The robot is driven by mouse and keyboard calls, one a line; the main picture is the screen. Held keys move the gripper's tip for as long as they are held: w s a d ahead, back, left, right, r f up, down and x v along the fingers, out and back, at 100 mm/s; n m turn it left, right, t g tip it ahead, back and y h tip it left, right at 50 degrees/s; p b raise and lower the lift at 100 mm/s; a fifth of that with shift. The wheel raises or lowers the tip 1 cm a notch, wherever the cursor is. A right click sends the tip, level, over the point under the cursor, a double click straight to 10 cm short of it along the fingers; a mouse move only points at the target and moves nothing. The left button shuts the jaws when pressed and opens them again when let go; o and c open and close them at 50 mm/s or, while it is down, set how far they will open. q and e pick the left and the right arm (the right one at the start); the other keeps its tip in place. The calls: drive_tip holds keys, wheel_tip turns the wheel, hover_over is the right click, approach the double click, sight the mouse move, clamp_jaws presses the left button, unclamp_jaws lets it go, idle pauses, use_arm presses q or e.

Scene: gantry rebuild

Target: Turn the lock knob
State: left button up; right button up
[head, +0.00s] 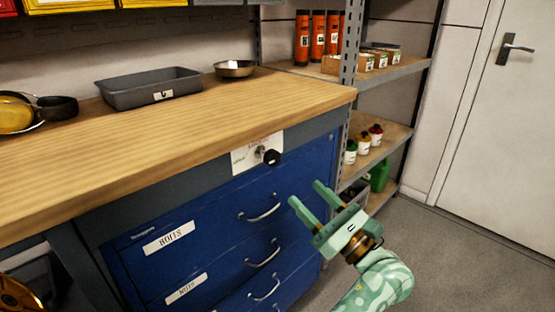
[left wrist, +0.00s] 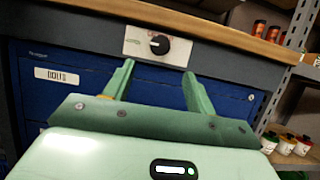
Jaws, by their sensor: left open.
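The lock knob (head: 271,157) is a round black knob on a white plate (head: 241,161) under the workbench's front edge, above the blue drawers. In the left wrist view the knob (left wrist: 159,44) shows a pale mark, and its plate (left wrist: 134,48) is tilted in the picture. My left gripper (head: 306,192) is pale green, open and empty. It is apart from the knob, to the right of and below it in the head view. In the left wrist view the knob appears between and beyond the open fingertips (left wrist: 158,70). My right gripper is not in view.
Blue drawers (head: 210,243) with bar handles sit below the knob. The wooden worktop (head: 190,125) overhangs them, with a grey tray (head: 150,88) and a metal bowl (head: 234,69) on it. A metal shelf unit (head: 349,95) stands at the right; floor beyond is clear.

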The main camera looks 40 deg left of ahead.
sight(275, 162)
use_arm(q)
drive_tip(key=b+x, duration=0.1)
drive_tip(key=x, duration=1)
drive_tip(key=shift+a+f, duration=0.1)
drive_tip(key=shift+a+r, duration=0.3)
drive_tip(key=shift+a, duration=0.15)
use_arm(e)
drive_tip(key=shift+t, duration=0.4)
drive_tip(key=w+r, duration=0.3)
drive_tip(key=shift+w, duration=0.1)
use_arm(q)
drive_tip(key=c, duration=1)
